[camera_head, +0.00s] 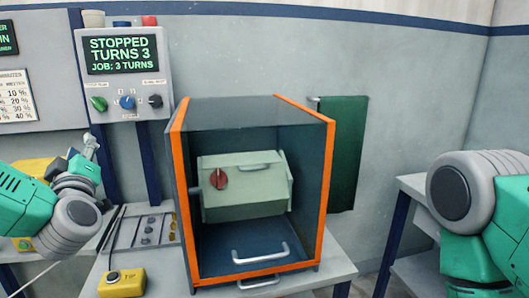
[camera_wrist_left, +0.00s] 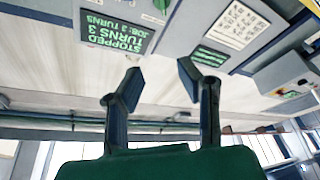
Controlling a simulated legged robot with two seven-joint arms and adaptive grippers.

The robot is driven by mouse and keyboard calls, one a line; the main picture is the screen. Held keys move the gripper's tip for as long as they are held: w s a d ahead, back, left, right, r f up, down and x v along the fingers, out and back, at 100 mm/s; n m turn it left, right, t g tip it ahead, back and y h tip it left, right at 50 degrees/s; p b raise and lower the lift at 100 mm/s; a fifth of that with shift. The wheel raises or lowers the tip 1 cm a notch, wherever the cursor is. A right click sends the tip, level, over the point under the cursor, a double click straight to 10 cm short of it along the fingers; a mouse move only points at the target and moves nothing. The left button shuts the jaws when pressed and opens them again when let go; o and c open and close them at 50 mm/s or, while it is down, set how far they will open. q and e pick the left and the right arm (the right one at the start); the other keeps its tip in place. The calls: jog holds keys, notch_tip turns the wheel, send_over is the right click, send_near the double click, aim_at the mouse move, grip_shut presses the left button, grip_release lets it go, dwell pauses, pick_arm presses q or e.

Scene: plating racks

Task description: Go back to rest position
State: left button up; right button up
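My left gripper (camera_head: 89,145) is raised at the left of the head view, in front of the wall and below the panel. In the left wrist view its two dark fingers (camera_wrist_left: 160,71) stand apart with nothing between them, so it is open and empty. My right arm shows at the right edge of the head view, bent, but its gripper is out of the picture. The control panel (camera_head: 126,106) has a screen (camera_head: 122,55) reading "STOPPED TURNS 3 JOB: 3 TURNS". The screen also shows upside down in the left wrist view (camera_wrist_left: 115,33).
An orange-edged cabinet (camera_head: 326,185) stands open-fronted on the bench, with a pale green box (camera_head: 245,205) with a red knob inside. A yellow pendant (camera_head: 122,285) and a tray of small parts (camera_head: 126,233) lie left of it. A green towel (camera_head: 345,150) hangs behind.

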pick_arm(q)
jog(key=s+d+f+m+g+h, duration=0.1)
jog(key=d+f+m+h, duration=0.25)
jog(key=f, duration=0.45)
jog(key=d+f+m+g+h, duration=0.1)
jog(key=d+f+m+h, duration=0.3)
jog(key=f, duration=0.4)
jog(key=s+d+f+m+g+h, duration=0.1)
jog(key=s+d+f+g, duration=0.2)
jog(key=f, duration=0.5)
jog(key=s+d+f+m+g+h, duration=0.1)
jog(key=s+f+g+h, duration=0.1)
jog(key=s+f, duration=0.4)
jog(key=s+f+m+g, duration=0.1)
jog(key=s+f+g, duration=0.2)
jog(key=s, duration=0.6)
jog(key=s+f+m+g, duration=0.1)
jog(key=s+f+g, duration=0.3)
jog(key=s+f, duration=0.4)
jog(key=s+a+f+m+g, duration=0.1)
jog(key=s+f+g, duration=0.3)
jog(key=s, duration=0.6)
notch_tip(320, 180, down, 2)
jog(key=shift+s+m+y, duration=0.35)
jog(key=shift+s+m, duration=0.05)
jog(key=shift+m, duration=0.05)
pick_arm(e)
jog(key=shift+w+d+f, duration=0.1)
jog(key=shift+w, duration=0.15)
